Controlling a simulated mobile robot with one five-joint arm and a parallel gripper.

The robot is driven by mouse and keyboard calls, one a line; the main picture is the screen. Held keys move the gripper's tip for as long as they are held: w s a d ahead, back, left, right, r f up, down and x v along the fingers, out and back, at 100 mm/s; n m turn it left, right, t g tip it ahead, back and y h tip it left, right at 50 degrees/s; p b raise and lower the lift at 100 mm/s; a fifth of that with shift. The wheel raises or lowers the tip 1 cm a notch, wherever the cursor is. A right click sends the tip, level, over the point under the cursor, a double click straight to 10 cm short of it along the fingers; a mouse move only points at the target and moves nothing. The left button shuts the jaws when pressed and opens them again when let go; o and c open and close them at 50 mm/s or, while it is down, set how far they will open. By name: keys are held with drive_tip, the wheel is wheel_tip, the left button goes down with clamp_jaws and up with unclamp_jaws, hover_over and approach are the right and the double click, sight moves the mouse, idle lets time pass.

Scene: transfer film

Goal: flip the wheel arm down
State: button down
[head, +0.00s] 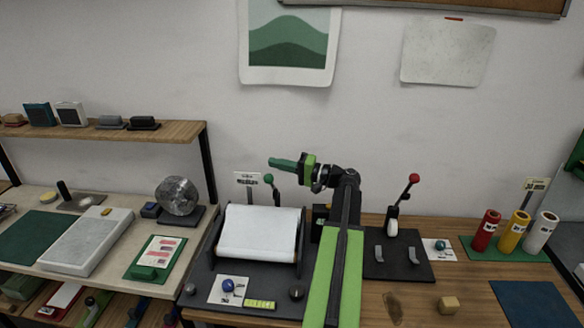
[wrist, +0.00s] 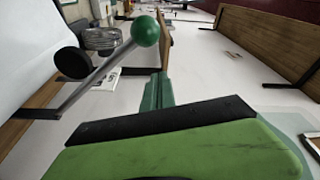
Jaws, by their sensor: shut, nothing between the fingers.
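A metal lever with a green ball knob (head: 268,178) stands up behind the white film roll, and seems to be the wheel arm. In the wrist view its green ball (wrist: 145,30) is just beyond and left of my fingertips, with the rod slanting down to the left. A black disc (wrist: 72,62) shows beside the rod; I cannot tell whether it is attached. My gripper (head: 276,163) points left, above and near the knob, with its green fingers shut and empty. In the wrist view the fingers (wrist: 158,92) appear apart from the ball. The lever's base is mostly hidden.
The white film roll (head: 258,230) sits in a black frame below my gripper. A red-knobbed lever (head: 413,179) stands on a black plate to the right. A silver spool (head: 177,196) stands left, beneath a wooden shelf (head: 150,132). Colored rolls (head: 517,232) stand far right.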

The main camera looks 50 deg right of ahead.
drive_tip(key=s+a, duration=0.1)
drive_tip(key=s+a+f+b, duration=0.1)
drive_tip(key=a, duration=0.1)
drive_tip(key=shift+s+f, duration=0.1)
drive_tip(key=shift+s, duration=0.1)
drive_tip(key=shift+f, duration=0.1)
